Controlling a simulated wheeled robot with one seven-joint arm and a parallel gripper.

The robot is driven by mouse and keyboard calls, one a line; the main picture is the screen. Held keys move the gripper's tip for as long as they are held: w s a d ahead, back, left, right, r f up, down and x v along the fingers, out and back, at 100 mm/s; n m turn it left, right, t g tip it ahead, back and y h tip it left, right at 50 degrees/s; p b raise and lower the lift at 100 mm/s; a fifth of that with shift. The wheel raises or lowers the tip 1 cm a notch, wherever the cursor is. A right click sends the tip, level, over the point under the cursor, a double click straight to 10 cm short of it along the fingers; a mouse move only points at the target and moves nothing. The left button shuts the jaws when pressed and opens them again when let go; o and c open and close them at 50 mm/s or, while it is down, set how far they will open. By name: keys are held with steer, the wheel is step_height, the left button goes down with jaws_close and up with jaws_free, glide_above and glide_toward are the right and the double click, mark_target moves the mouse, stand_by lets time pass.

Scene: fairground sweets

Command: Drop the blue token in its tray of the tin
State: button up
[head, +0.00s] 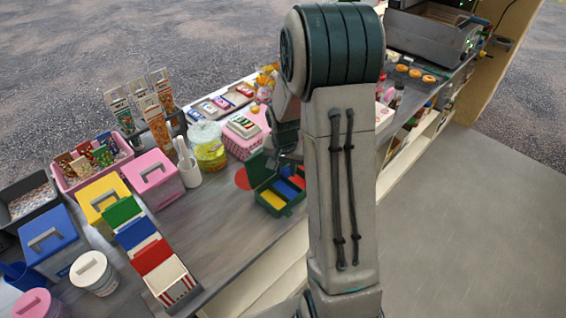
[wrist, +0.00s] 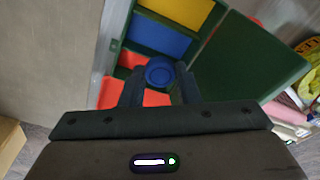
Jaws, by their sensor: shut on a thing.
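The blue token (wrist: 159,71) is a round disc held between the two dark fingertips of my gripper (wrist: 160,77) in the wrist view. The open green tin (head: 264,206) stands on the counter and holds yellow, blue and red trays. In the wrist view the token shows over the red tray (wrist: 130,60), just short of the blue tray (wrist: 157,38). The yellow tray (wrist: 178,10) lies beyond the blue one. The tin's green lid (wrist: 245,65) is swung open to the right. In the head view the token cannot be made out, and my arm hides part of the gripper.
A red disc (head: 242,179) lies on the counter beside the tin. The counter in front left of the tin is clear (head: 225,225).

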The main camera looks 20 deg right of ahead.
steer(key=shift+f+b, duration=2)
steer(key=shift+f, duration=1.55)
steer(key=shift+a+f+b, duration=0.1)
steer(key=shift+f+b, duration=0.1)
steer(key=shift+b, duration=0.15)
steer(key=o, duration=1)
steer(key=shift+w+r+p, duration=0.1)
steer(key=shift+r+p, duration=0.3)
steer(key=shift+r, duration=0.1)
step_height(320, 180, up, 8)
steer(key=p, duration=0.5)
steer(key=shift+r, duration=0.15)
